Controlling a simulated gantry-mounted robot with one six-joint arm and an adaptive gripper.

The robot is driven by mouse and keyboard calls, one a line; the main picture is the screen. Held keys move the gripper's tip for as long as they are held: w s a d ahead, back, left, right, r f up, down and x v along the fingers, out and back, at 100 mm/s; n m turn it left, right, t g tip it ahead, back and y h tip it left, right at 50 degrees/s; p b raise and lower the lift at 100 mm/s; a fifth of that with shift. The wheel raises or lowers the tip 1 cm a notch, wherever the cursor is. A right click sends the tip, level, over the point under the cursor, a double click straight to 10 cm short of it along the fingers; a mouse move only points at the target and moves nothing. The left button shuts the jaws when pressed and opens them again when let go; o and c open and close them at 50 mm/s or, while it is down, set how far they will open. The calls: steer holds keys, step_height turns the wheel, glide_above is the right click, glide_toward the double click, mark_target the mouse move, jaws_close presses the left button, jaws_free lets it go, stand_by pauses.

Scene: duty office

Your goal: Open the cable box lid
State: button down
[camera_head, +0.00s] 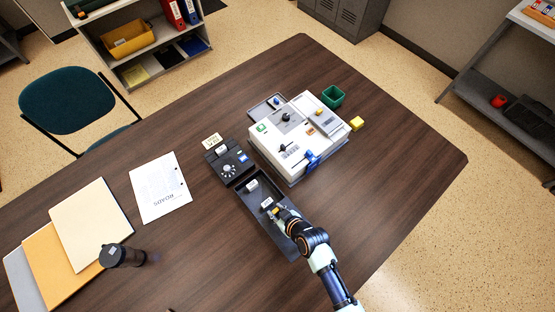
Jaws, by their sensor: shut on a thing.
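The cable box (247,190) is most likely the long dark grey box at the middle of the wooden table, with small white labels on it. My gripper (276,212) reaches in from the lower right and is low over the box's middle. It is shut on what looks like part of the box's lid; the fingertips are small and the gripped part is mostly hidden. My gripper and wrist cover the box's near right part. I cannot tell how far the lid is raised.
A dark dial unit (237,160) stands just beyond the box. A white machine (290,165) with levers is close on the right, with a green bin (333,96) and yellow block (357,123) behind. The table's right side is clear.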

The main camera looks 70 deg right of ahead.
steer(key=c, duration=0.8)
jaws_free()
steer(key=shift+c, duration=0.2)
steer(key=v, duration=1.2)
